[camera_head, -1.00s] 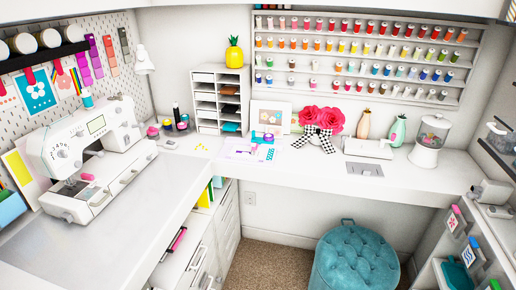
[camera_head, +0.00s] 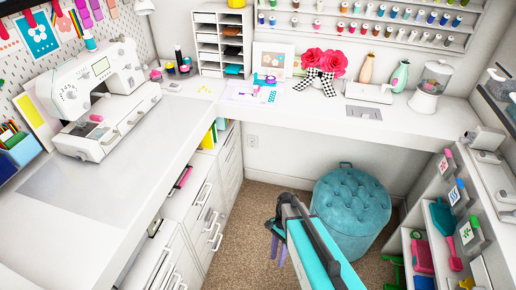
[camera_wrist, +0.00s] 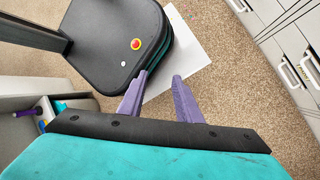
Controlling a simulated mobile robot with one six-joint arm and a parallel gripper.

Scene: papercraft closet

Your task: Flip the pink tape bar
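A pink bar (camera_head: 181,178) lies at the open top drawer under the left counter; it is small, and I cannot tell for sure that it is the tape bar. My gripper (camera_head: 277,254) is in front of the teal ottoman, over the carpet, to the right of and apart from that bar. In the wrist view its purple fingers (camera_wrist: 160,76) are spread apart with nothing between them. No pink bar shows in the wrist view.
The left counter holds a white sewing machine (camera_head: 97,92). A teal tufted ottoman (camera_head: 352,205) stands on the carpet. White drawers (camera_head: 206,222) line the left side. A right-hand shelf holds pink and green items, including a pink brush (camera_head: 452,252).

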